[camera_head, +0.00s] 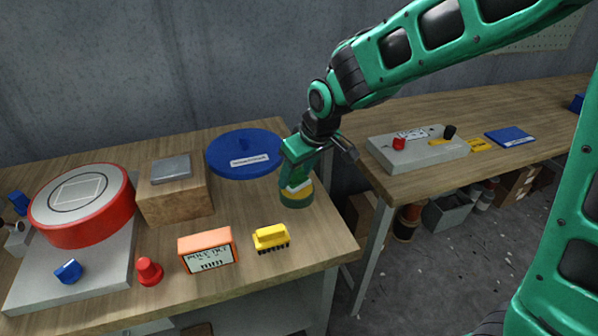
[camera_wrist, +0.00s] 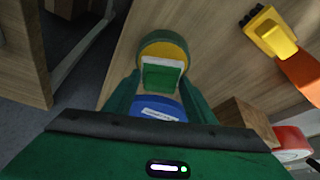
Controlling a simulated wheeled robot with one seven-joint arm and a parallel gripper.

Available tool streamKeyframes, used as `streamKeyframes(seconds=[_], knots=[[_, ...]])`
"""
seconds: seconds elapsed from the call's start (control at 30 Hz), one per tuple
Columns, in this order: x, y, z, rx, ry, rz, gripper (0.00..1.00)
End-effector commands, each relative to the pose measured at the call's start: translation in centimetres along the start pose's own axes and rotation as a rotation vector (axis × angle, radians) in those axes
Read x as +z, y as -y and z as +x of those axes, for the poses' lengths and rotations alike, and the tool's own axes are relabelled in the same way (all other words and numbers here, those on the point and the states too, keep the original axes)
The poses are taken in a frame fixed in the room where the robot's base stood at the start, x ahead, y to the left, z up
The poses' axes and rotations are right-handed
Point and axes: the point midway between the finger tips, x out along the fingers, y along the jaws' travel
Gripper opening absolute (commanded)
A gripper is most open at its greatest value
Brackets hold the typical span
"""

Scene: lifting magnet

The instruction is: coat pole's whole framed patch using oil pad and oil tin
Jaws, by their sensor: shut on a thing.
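My gripper (camera_head: 299,168) is shut on the oil pad (camera_head: 299,187), a small green block with a white face. In the wrist view the pad (camera_wrist: 162,78) sits between my fingertips (camera_wrist: 162,92). It is at the mouth of the oil tin (camera_head: 297,200), a round green tin with yellow inside, near the table's right edge. The tin (camera_wrist: 172,47) also shows in the wrist view. I cannot tell whether the pad touches the oil. The pole (camera_head: 82,206) is a red round drum at the left, with a square frame drawn on its grey top face (camera_head: 80,190).
A blue labelled disc (camera_head: 243,153) lies behind the tin. A wooden block (camera_head: 174,198) with a grey plate stands between pole and tin. An orange display (camera_head: 207,249), a yellow brush (camera_head: 270,237) and a red knob (camera_head: 149,271) are in front. A second table (camera_head: 500,115) stands at the right.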

Motion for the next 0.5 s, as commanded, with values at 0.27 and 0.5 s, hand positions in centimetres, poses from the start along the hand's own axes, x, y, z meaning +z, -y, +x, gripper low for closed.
streamKeyframes(seconds=[0.27,0.5], knots=[[0.12,-0.06,0.26,0.000,0.000,0.001,0.32],[0.23,-0.08,0.48,0.001,0.000,0.001,0.32]])
